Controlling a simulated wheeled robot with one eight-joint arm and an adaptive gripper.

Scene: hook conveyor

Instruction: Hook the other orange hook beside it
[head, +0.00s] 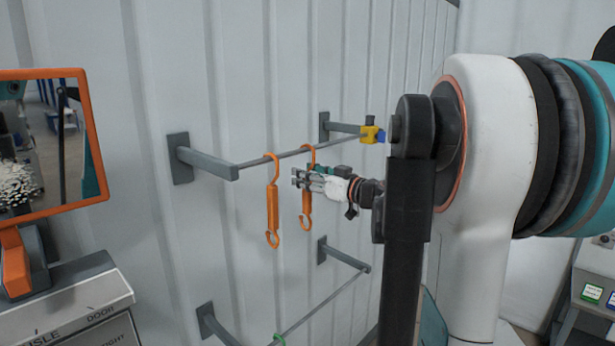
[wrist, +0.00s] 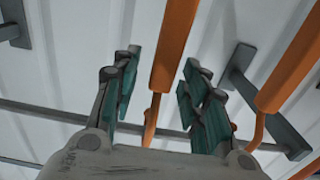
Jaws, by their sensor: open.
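Two orange hooks hang side by side from the upper grey rail (head: 250,162) in the head view. The left orange hook (head: 272,210) hangs upright and clear of my gripper. The right orange hook (head: 307,205) also has its top curl at the rail. My gripper (head: 300,180) is open at the right hook's upper body and partly covers it. In the wrist view, one orange hook (wrist: 173,45) lies between the open fingers (wrist: 155,90), with gaps on both sides. Another orange hook (wrist: 293,62) shows to the right, outside the fingers.
A yellow and blue piece (head: 371,134) sits at the rail's far end. A lower rail (head: 320,300) runs below on the same white ribbed wall (head: 120,190). An orange-framed screen (head: 45,140) stands at left. My arm covers much of the right side.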

